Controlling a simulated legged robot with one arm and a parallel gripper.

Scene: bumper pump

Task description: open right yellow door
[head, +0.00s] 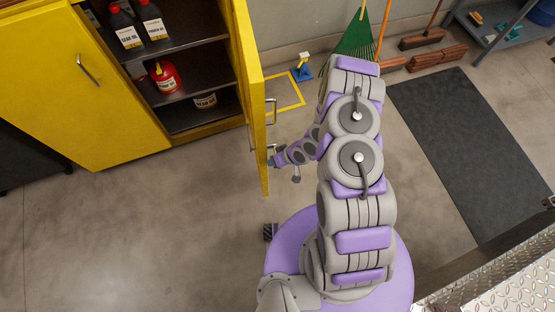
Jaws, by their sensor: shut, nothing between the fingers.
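The right yellow door (259,95) stands swung out from the yellow cabinet (192,132), seen nearly edge-on, with the shelves behind it exposed. A metal handle (270,111) sits on the side of the door facing right. My gripper (272,161) is at the door's lower right side, below the handle in the picture, close to the door surface. I cannot tell whether it touches the door. The gripper is small here and its fingers look shut and empty. The left yellow door (75,85) has its own metal handle (87,69) and looks closed.
Gear oil bottles (125,28), a red container (165,78) and a can (205,101) stand on the shelves.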

